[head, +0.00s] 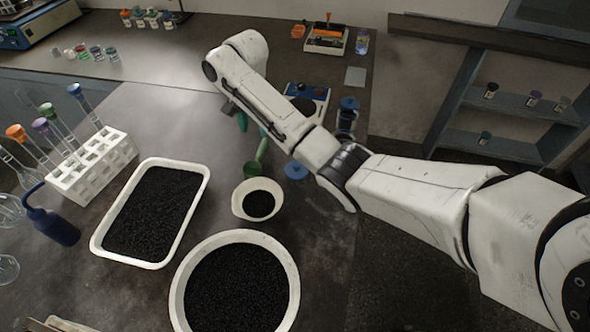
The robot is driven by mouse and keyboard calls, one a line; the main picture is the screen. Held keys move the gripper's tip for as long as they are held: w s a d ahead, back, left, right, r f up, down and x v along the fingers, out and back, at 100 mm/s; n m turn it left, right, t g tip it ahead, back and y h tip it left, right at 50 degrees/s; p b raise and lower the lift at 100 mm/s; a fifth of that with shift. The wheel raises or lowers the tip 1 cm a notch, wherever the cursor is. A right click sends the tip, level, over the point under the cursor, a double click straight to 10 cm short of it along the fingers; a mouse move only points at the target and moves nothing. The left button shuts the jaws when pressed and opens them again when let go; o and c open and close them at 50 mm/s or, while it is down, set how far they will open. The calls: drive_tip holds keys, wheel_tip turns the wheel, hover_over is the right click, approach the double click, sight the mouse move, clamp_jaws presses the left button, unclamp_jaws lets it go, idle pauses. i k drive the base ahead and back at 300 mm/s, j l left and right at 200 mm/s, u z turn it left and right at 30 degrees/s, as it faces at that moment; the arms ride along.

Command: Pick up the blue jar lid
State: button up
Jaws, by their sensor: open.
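A flat blue disc, which looks like the blue jar lid (296,171), lies on the dark bench just left of my arm's elbow. A dark jar (346,119) with a blue top stands behind my arm. My gripper (243,118) hangs below my wrist, up and to the left of the lid and apart from it. It is partly hidden by my forearm and seems empty. Its jaws are open.
A green scoop (257,160) lies close below my gripper. A small white bowl (239,209), a large round pan (178,300) and a white tray (102,238) hold black grains. A blue-and-white device (318,93) stands behind my forearm. The bench's right edge is near the lid.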

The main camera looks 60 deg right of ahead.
sight(294, 171)
drive_tip(key=l+u, duration=0.1)
drive_tip(key=l, duration=0.3)
drive_tip(key=k+l+u, duration=0.1)
drive_tip(key=l, duration=0.35)
drive_tip(key=k+l+u, duration=0.1)
drive_tip(key=l, duration=0.3)
drive_tip(key=k+l+u, duration=0.1)
drive_tip(key=l, duration=0.3)
drive_tip(key=k+l, duration=0.15)
drive_tip(key=l, duration=0.25)
drive_tip(key=k+l+u, duration=0.15)
drive_tip(key=l, duration=0.25)
drive_tip(key=k+l+u, duration=0.1)
drive_tip(key=l, duration=0.25)
